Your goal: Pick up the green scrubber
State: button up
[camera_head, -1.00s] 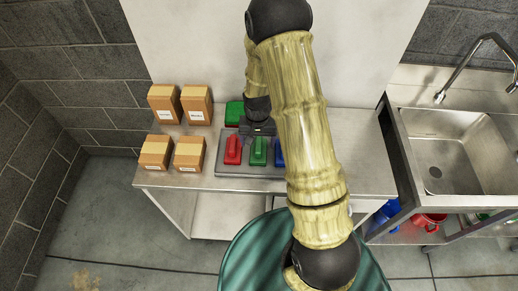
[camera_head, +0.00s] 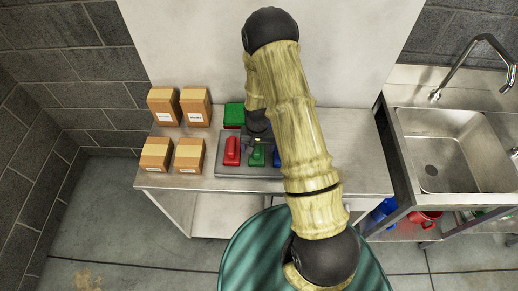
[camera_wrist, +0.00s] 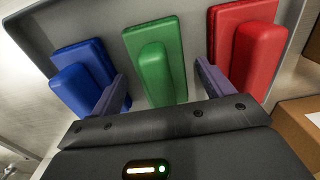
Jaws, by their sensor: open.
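The green scrubber (camera_wrist: 157,65) lies in a grey tray (camera_wrist: 215,10), between a blue scrubber (camera_wrist: 85,75) and a red scrubber (camera_wrist: 245,45). It has a flat pad with a raised handle. My gripper (camera_wrist: 162,82) is open above it in the wrist view, with one finger on each side of the green handle. I cannot tell whether the fingers touch it. In the head view the green scrubber (camera_head: 256,158) is partly hidden by my gripper, and the red scrubber (camera_head: 232,151) is clear to its left. The blue one (camera_head: 277,160) is mostly hidden by my arm.
Several cardboard boxes (camera_head: 188,155) stand on the left of the metal table (camera_head: 215,184). A green block (camera_head: 234,113) lies behind the tray. A sink (camera_head: 440,165) with a faucet is at the right, with blue and red containers (camera_head: 424,220) below it.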

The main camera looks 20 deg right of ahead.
jog(key=shift+s+a, duration=0.1)
jog(key=shift+a, duration=0.1)
jog(key=shift+d, duration=0.1)
jog(key=c, duration=1.1)
notch_tip(320, 180, up, 10)
jog(key=b, duration=0.2)
jog(key=shift+b, duration=0.3)
jog(key=o, duration=0.4)
jog(key=shift+c, duration=1.3)
